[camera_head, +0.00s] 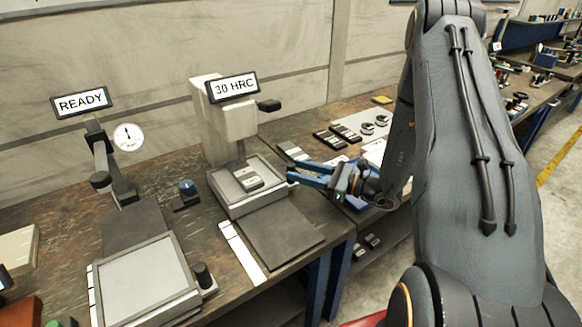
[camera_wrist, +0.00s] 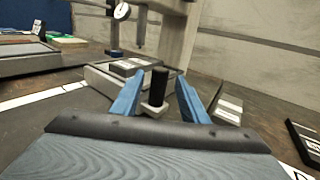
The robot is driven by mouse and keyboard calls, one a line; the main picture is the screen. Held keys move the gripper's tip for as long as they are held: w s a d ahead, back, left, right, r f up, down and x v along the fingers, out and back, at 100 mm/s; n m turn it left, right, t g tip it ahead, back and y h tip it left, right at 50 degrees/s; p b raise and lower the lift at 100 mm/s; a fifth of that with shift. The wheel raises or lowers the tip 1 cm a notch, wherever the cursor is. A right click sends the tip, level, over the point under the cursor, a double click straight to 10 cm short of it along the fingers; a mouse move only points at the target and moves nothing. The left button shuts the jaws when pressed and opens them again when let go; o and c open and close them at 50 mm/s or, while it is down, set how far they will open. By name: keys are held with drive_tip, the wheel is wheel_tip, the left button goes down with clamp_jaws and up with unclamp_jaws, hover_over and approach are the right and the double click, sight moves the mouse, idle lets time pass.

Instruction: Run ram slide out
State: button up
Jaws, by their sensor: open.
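The hardness tester (camera_head: 228,125) stands in the middle of the bench under a "30 HRC" sign. Its grey slide tray (camera_head: 222,196) sits at its foot, with a small labelled block (camera_head: 247,180) on it below the ram (camera_head: 241,152). My gripper (camera_head: 291,174) is at the right side of this tray, its blue fingers pointing left. In the wrist view, an upright black knob (camera_wrist: 157,85) on a grey bracket (camera_wrist: 154,108) stands between the open fingers, with gaps visible on both sides. In the head view the knob is hidden by my fingers.
A "READY" device (camera_head: 112,165) with a dial stands left, with a grey tray (camera_head: 145,283) and black knob (camera_head: 203,275) in front. A dark flat plate (camera_head: 268,238) lies before the tester. Labelled blocks (camera_head: 330,138) lie behind my gripper. A blue-capped stand (camera_head: 187,193) is near the tester.

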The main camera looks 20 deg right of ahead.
sight(291, 169)
drive_tip(key=shift+p+x, duration=0.4)
drive_tip(key=shift+x, duration=1.25)
clamp_jaws()
